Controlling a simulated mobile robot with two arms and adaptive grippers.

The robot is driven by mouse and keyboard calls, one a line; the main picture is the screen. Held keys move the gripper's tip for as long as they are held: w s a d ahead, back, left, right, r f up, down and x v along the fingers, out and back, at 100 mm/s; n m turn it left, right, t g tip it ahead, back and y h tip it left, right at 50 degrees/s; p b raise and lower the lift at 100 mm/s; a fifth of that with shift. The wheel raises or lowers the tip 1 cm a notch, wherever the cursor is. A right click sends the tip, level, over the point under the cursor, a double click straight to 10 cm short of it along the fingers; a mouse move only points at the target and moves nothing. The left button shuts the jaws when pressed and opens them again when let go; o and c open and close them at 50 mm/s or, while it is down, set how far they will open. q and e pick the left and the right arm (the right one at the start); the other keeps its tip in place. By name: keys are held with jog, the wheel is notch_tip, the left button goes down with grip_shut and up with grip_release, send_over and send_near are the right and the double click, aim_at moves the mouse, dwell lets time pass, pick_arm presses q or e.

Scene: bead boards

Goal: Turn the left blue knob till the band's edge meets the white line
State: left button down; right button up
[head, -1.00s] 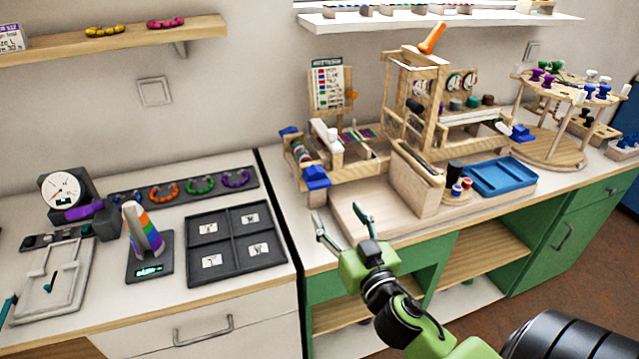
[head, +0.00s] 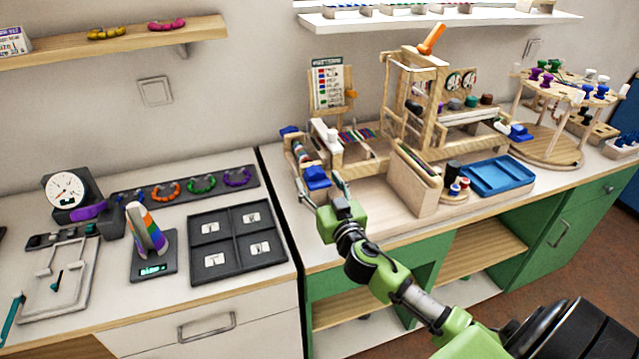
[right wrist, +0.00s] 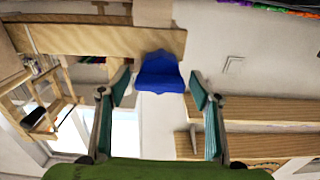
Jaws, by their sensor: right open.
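The bead loom (head: 365,163) is a wooden frame on the middle counter. A blue knob (head: 318,178) sits at its near left corner, and another blue knob (head: 289,131) is farther back on its left end. My right gripper (head: 320,188) is open at the near knob, its fingers on either side. In the right wrist view the blue knob (right wrist: 160,72) is centred just beyond the open fingertips, with gaps on both sides. Coloured threads (head: 357,135) show on the loom. The band's edge and the white line are too small to make out.
A wooden box (head: 415,182) and a blue tray (head: 497,177) stand right of my right arm. A wooden stand with an orange handle (head: 432,38) rises behind. A dark compartment tray (head: 237,241) lies on the left counter. A teal piece (head: 10,312) shows at the left edge.

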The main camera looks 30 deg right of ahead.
jog(key=c, duration=1.1)
jog(key=shift+c, duration=0.2)
jog(key=n, duration=0.8)
jog(key=shift+a+n+p, duration=0.1)
jog(key=shift+n+p, duration=0.2)
jog(key=shift+p, duration=0.05)
jog(key=n, duration=0.4)
jog(key=shift+n+p, duration=0.3)
jog(key=shift+p, duration=0.1)
jog(key=shift+a+f+n+p, duration=0.15)
jog(key=shift+n+p, duration=0.2)
jog(key=shift+n, duration=1.85)
